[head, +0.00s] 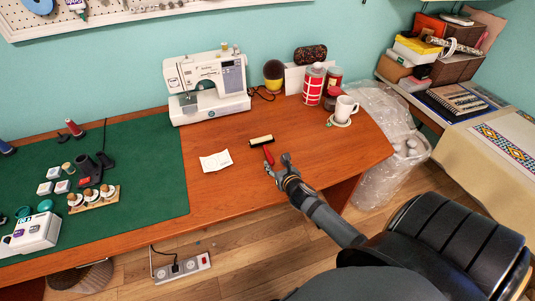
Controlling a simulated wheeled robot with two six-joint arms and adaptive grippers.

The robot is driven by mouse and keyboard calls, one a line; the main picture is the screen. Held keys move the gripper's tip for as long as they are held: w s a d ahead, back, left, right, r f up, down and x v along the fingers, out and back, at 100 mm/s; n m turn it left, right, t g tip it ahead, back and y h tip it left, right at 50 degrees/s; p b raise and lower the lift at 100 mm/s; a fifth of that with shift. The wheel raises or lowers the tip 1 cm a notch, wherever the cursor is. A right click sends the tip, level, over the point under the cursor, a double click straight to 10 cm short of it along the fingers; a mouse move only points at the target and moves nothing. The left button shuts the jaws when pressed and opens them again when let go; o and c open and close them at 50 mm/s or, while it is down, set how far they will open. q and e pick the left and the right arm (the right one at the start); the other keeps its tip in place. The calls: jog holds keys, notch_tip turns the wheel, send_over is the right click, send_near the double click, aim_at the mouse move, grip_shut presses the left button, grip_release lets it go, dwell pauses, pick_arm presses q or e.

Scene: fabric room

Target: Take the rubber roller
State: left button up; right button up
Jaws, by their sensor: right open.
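The rubber roller lies on the brown wooden table, with its dark and cream cylinder (261,141) toward the back and its red handle pointing toward the front edge. My right gripper (277,163) is open, just in front of the roller and at the right of its handle. The fingertips are close to the handle's end; I cannot tell whether they touch it. Nothing shows between the fingers. My left gripper is out of the picture.
A white paper (215,161) lies left of the roller. A green mat (145,165) covers the left side.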

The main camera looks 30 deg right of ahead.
aim_at(272, 160)
jog(key=x, duration=0.4)
jog(key=f+x, duration=0.1)
jog(key=x, duration=0.1)
jog(key=shift+s, duration=0.45)
jog(key=shift+c, duration=0.9)
grip_shut()
